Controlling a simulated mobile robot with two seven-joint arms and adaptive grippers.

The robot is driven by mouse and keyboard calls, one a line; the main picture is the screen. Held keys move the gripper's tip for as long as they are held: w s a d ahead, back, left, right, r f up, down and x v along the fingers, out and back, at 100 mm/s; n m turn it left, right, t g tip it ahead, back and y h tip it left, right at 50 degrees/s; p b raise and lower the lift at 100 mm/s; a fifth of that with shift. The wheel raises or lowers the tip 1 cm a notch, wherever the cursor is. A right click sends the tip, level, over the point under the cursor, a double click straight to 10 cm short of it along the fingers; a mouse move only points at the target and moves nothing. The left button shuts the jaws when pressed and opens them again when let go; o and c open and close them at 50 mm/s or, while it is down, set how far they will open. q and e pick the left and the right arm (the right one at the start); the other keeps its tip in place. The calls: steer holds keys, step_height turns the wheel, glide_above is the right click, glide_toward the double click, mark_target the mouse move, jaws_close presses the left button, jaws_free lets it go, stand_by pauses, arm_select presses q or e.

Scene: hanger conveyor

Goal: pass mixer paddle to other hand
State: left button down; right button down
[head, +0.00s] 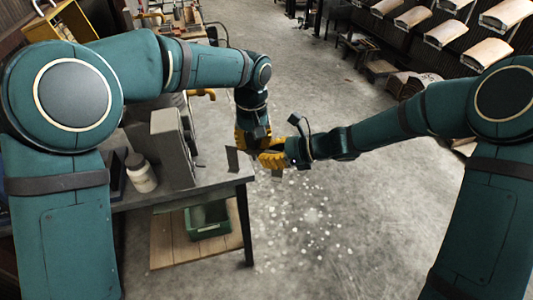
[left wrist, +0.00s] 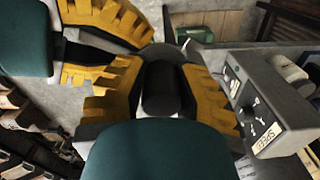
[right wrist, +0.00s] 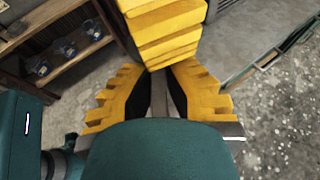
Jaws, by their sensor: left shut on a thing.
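The mixer paddle shows a thick black handle (left wrist: 160,90) in the left wrist view, between the yellow fingers of my left gripper (left wrist: 160,75). My left gripper (head: 250,140) is shut on it. In the head view a flat dark grey plate (head: 232,160), which looks like part of the paddle, hangs beside the grippers. My right gripper (head: 272,160) is right beside the left one, its yellow fingers close to the left fingers. In the right wrist view a narrow grey shaft (right wrist: 160,100) lies between the right fingers (right wrist: 160,75). Whether they grip it is unclear.
A grey workbench (head: 215,178) is at the left, its corner close to the grippers. A grey speed control box (left wrist: 275,100) and a white jar (head: 141,174) stand on it. A green bin (head: 208,218) sits on the lower shelf.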

arm_select(q)
steer(key=c, duration=0.7)
jaws_free()
steer(key=shift+d, duration=0.1)
steer(key=shift+c, duration=0.2)
step_height(320, 180, up, 12)
steer(key=shift+f, duration=0.1)
steer(key=s+a+f+m+g+h, duration=0.25)
steer(key=s+f+g, duration=0.45)
steer(key=s+f, duration=0.6)
steer(key=s+a+f+n+t, duration=0.1)
steer(key=s+a+f+t, duration=0.1)
steer(key=f, duration=0.7)
steer(key=s+a+f+n+t+h, duration=0.1)
steer(key=s+a+f+n+t, duration=0.1)
steer(key=f, duration=0.7)
steer(key=s+a+f+n+t, duration=0.1)
steer(key=s+a+f+t, duration=0.1)
steer(key=f+t, duration=0.3)
steer(key=shift+s+a+f, duration=0.3)
steer(key=shift+a+f, duration=0.6)
steer(key=shift+f, duration=1.25)
steer(key=shift+h, duration=0.25)
